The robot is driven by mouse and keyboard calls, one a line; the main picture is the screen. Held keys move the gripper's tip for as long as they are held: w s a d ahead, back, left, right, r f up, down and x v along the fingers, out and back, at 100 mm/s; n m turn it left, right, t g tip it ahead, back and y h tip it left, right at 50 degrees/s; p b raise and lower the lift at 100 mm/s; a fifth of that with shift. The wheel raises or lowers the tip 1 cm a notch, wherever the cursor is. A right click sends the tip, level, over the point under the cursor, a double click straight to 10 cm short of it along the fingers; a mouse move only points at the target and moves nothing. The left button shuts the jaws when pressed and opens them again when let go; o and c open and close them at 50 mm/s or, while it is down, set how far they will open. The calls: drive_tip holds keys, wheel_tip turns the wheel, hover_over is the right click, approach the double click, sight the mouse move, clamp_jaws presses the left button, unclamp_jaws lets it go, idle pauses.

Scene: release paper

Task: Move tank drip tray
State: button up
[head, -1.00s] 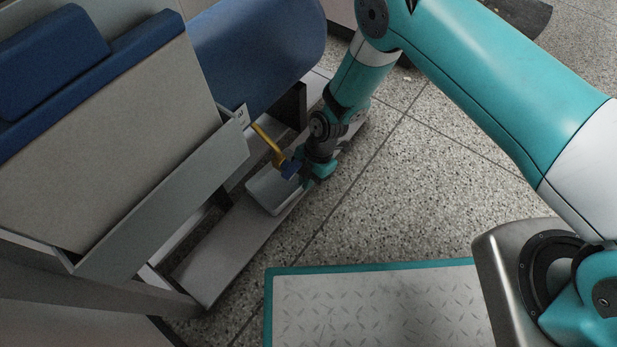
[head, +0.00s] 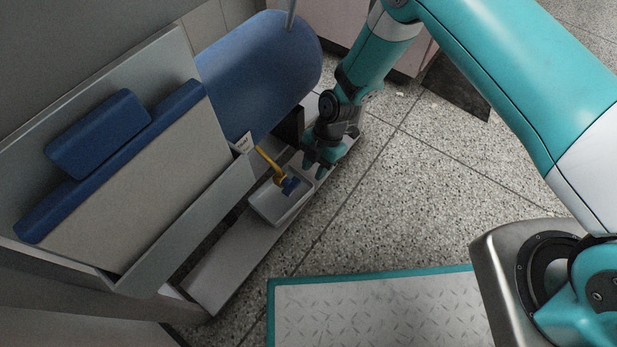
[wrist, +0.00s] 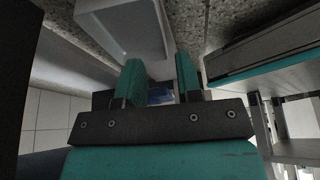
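The drip tray (head: 263,207) is a shallow pale grey tray on the low ledge, under the yellow tap (head: 267,160) with a blue handle (head: 291,186). The blue tank (head: 262,75) lies above and behind it. My gripper (head: 318,172) is just beyond the tray's right end, its fingers pointing down. In the wrist view, the tray (wrist: 122,25) lies beyond the fingertips, and the two teal fingers of my gripper (wrist: 159,66) stand apart with nothing held between them. Whether a fingertip touches the tray's rim is unclear.
The pale ledge (head: 225,270) runs along the foot of the grey cabinet (head: 130,195). Speckled floor (head: 400,200) is open to the right. A teal-edged metal plate (head: 370,310) is at the front.

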drive_tip(key=p+v, duration=0.2)
drive_tip(key=v, duration=0.4)
drive_tip(key=shift+w+d+r, duration=0.2)
drive_tip(key=shift+d, duration=0.05)
